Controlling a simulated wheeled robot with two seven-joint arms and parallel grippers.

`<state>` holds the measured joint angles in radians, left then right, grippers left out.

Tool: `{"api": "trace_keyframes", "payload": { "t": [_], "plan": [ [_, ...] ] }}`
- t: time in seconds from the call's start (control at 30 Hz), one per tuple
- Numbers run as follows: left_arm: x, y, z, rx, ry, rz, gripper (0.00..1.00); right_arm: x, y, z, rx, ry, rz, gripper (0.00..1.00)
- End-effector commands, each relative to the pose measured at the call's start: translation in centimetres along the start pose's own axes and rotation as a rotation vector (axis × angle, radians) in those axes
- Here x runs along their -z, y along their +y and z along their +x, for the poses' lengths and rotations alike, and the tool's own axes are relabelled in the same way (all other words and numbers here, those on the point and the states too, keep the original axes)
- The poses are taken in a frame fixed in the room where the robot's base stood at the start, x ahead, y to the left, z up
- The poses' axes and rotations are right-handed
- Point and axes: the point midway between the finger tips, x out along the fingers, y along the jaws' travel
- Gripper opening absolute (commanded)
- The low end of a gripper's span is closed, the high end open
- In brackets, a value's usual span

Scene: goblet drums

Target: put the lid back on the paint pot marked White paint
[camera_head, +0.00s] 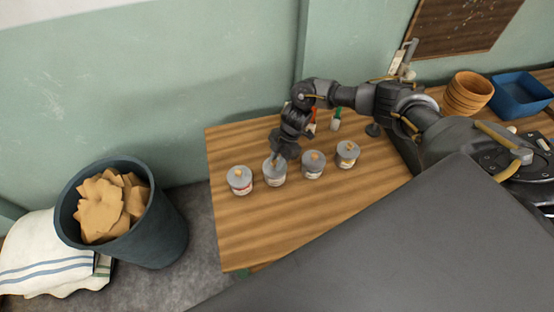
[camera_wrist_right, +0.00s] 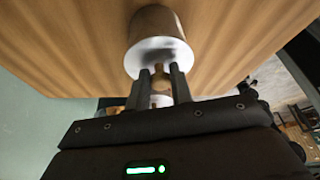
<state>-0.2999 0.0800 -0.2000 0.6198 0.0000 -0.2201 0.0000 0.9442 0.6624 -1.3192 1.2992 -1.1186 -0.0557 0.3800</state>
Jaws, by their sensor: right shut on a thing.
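Several small grey paint pots stand in a row on the wooden table; their labels are too small to read, so I cannot tell which is marked White paint. My right gripper (camera_head: 277,157) points down at the second pot from the left (camera_head: 275,176). In the right wrist view my right gripper (camera_wrist_right: 164,84) is shut on the wooden knob (camera_wrist_right: 160,76) of a grey lid (camera_wrist_right: 146,56). The lid appears to sit on that pot, but I cannot tell whether it is fully seated. The left pot (camera_head: 240,183) and the two right pots (camera_head: 313,168) (camera_head: 347,156) also show knobs on top. My left gripper is out of view.
A dark bin (camera_head: 160,235) with crumpled brown paper stands left of the table (camera_head: 240,235). Small bottles (camera_head: 336,121) stand behind the pots. The table's front left is clear.

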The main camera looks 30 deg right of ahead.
Motion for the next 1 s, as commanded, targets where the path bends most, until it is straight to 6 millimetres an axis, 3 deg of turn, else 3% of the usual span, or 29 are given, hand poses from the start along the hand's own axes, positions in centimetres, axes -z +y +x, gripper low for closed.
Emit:
{"api": "trace_keyframes", "payload": {
  "t": [0.37,0.4,0.57,0.77,0.93,1.0],
  "plan": [
    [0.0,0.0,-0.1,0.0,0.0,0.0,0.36,0.0,-0.02,0.04,0.0,0.0,0.0,0.0],
    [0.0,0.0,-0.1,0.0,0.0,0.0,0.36,0.01,-0.01,0.03,0.0,0.0,0.0,0.23],
    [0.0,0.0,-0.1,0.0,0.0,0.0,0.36,0.01,-0.01,0.03,0.0,0.0,0.0,0.44],
    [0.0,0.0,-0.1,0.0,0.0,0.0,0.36,0.01,-0.01,0.03,0.0,0.0,0.0,0.48],
    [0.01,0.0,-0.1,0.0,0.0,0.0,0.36,0.0,-0.02,0.03,0.0,0.0,0.0,0.67],
    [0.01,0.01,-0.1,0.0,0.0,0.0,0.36,0.0,-0.02,0.03,0.0,0.0,0.0,0.69]
  ]
}}
